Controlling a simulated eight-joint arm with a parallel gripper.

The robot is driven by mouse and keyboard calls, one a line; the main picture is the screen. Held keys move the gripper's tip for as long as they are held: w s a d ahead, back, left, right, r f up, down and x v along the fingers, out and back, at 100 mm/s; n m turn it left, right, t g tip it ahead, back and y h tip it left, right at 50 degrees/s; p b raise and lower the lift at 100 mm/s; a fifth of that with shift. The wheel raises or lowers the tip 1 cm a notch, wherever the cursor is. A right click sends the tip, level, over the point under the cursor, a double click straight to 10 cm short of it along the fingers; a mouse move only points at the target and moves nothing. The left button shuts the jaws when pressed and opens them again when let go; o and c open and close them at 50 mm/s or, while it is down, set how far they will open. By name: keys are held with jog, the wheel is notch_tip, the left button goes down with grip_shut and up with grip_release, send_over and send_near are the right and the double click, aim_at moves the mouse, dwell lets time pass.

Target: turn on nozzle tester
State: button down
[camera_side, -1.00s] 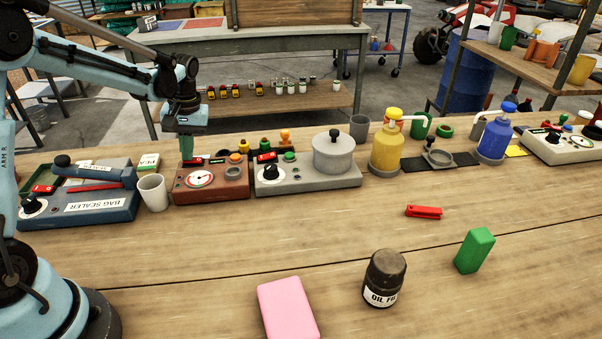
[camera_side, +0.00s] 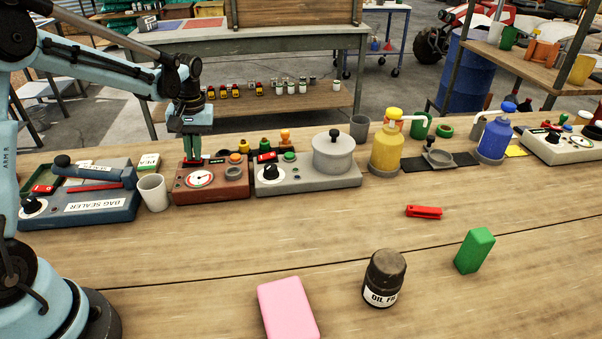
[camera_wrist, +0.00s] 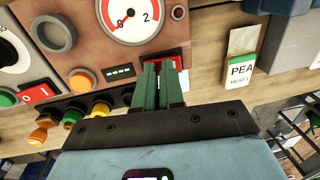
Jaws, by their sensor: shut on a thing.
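The red-brown box with a round white gauge, which I take for the nozzle tester (camera_side: 236,189), stands on the bench between a white cup and a grey device. It also shows in the wrist view (camera_wrist: 88,14). A red switch (camera_wrist: 186,79) sits on its top face, beside a small dark display. My gripper (camera_side: 191,160) has its two green fingers pointing down at this switch. In the wrist view my gripper (camera_wrist: 158,65) has its fingers close together over the switch and hides most of it. Which way the switch is tipped cannot be seen.
The bag sealer (camera_side: 92,205) and the white cup (camera_side: 153,192) stand left of the tester. The grey device with a pot (camera_side: 310,178) stands close on its right. Small coloured knobs stand behind it.

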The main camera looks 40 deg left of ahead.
aim_at(202, 159)
jog(key=shift+d, duration=0.1)
notch_tip(202, 159, up, 14)
jog(key=w+d, duration=0.1)
jog(key=shift+w, duration=0.15)
dwell(0.4)
jog(key=shift+a+r+g+y, duration=0.1)
jog(key=shift+a+g+y, duration=0.05)
jog(key=shift+g+y, duration=0.15)
dwell(0.3)
jog(key=f, duration=0.4)
jog(key=s+a+f, duration=0.1)
jog(key=f, duration=0.4)
jog(key=s+a+f, duration=0.1)
jog(key=f, duration=0.3)
jog(key=shift+s+f, duration=0.1)
jog(key=shift+f, duration=0.3)
